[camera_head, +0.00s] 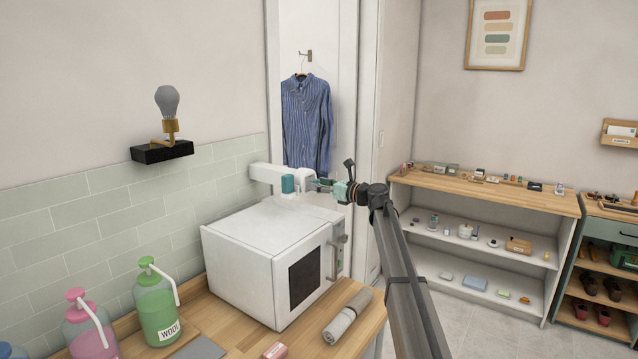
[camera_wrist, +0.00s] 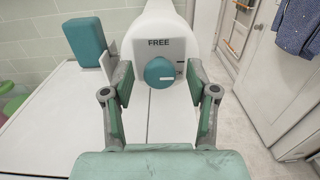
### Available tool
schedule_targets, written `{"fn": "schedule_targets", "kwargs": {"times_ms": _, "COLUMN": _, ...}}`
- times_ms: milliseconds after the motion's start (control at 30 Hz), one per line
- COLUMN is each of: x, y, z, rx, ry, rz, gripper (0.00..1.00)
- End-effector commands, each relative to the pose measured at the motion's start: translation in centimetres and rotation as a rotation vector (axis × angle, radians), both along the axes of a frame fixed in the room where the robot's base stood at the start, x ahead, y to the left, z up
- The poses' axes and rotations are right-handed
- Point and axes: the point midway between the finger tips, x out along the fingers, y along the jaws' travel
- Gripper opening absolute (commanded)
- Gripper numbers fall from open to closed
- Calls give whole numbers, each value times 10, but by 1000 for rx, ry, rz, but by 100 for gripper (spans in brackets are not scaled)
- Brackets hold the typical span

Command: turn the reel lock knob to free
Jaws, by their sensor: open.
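The reel lock knob (camera_wrist: 160,72) is a round teal knob on a white reel housing (camera_wrist: 158,22), in the middle of the wrist view. The word FREE is printed above it, and a second marking at its right is partly hidden by a finger. My gripper (camera_wrist: 160,64) is open, one finger on each side of the knob, with gaps visible. In the head view my gripper (camera_head: 326,186) is at the right end of the white reel (camera_head: 266,173); the knob cannot be made out there.
A teal block (camera_wrist: 87,43) stands left of the knob, also visible on the reel in the head view (camera_head: 288,184). A white microwave (camera_head: 262,247) is below. Pump bottles (camera_head: 158,307) and a rolled grey towel (camera_head: 347,316) are on the counter. A striped shirt (camera_head: 306,120) hangs behind.

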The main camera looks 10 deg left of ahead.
Motion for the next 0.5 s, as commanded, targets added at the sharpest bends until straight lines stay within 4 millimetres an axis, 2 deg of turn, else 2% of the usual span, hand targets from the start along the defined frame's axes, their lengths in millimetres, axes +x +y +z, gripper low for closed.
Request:
{"fn": "schedule_targets", "kwargs": {"times_ms": 333, "x": 2, "y": 4, "z": 0, "rx": 0, "ry": 0, "rz": 0, "gripper": 58}}
{"fn": "schedule_targets", "kwargs": {"times_ms": 367, "x": 2, "y": 4, "z": 0, "rx": 0, "ry": 0, "rz": 0, "gripper": 55}}
{"fn": "schedule_targets", "kwargs": {"times_ms": 500, "x": 2, "y": 4, "z": 0, "rx": 0, "ry": 0, "rz": 0, "gripper": 5}}
